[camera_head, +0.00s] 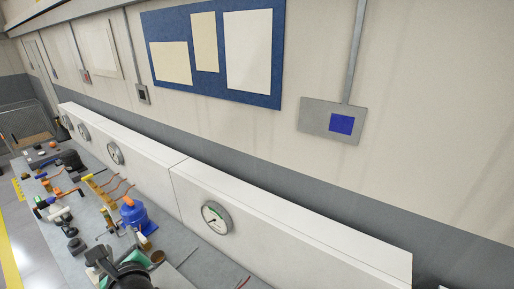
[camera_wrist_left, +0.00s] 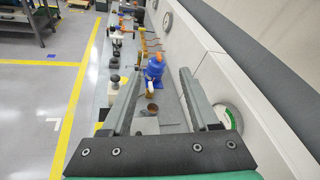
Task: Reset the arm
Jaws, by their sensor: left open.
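My left gripper (camera_head: 98,262) is low in the head view, dark grey, partly cut off by the bottom edge. In the left wrist view my left gripper (camera_wrist_left: 160,74) shows two spread fingers with nothing held between them. Beyond and between the fingers stands a blue compressor (camera_wrist_left: 154,69) with an orange top on the grey bench. The same blue compressor (camera_head: 133,216) is just beyond the gripper in the head view. My right gripper is in neither view.
A small brown cup (camera_head: 157,257) stands beside the gripper. Several valves and fittings line the bench (camera_wrist_left: 172,109). A white panel (camera_head: 250,211) with round gauges runs along the wall side. Yellow-lined floor (camera_wrist_left: 50,100) lies open at the left.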

